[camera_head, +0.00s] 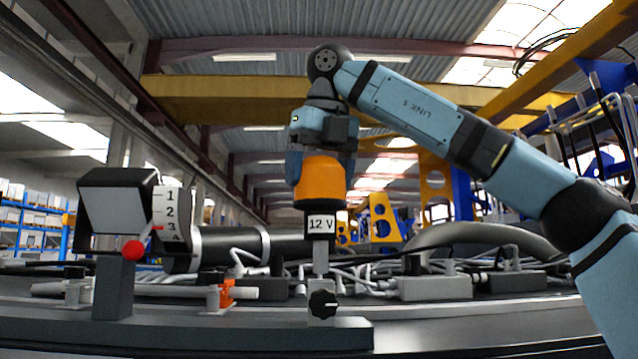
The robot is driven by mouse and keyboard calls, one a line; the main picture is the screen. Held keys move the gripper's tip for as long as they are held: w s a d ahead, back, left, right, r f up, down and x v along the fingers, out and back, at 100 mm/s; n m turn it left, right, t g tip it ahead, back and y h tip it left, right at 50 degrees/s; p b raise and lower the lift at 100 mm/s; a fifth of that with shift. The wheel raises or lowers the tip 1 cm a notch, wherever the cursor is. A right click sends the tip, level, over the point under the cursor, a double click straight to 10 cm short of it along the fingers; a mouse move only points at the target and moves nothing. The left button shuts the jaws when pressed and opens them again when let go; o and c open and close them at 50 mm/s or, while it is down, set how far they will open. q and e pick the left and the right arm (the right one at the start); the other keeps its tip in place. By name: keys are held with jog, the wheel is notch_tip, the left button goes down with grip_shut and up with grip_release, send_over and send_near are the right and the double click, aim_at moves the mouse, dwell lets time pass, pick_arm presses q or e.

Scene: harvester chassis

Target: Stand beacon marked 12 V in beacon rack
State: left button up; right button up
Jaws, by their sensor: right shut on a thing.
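The beacon marked 12 V (321,182) has an orange dome, a black base with a white label and a grey stem pointing down. It is upright in the middle of the head view. My right gripper (322,160) comes from above and is shut on the orange dome. Below the stem stands a small light grey block with a black knob (322,304), on a dark grey bar (250,332). Whether the stem touches or enters the block I cannot tell. Which part is the beacon rack is not clearly marked. My left gripper is out of view.
Left of the beacon stand a dark-framed lamp (117,203), a plate numbered 1 to 4 (168,213), a red ball knob (133,250) and an orange clip (227,292). Cables and a black cylinder (220,247) lie behind. Open air surrounds the beacon's upper part.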

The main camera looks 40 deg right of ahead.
jog(key=shift+r, duration=1.4)
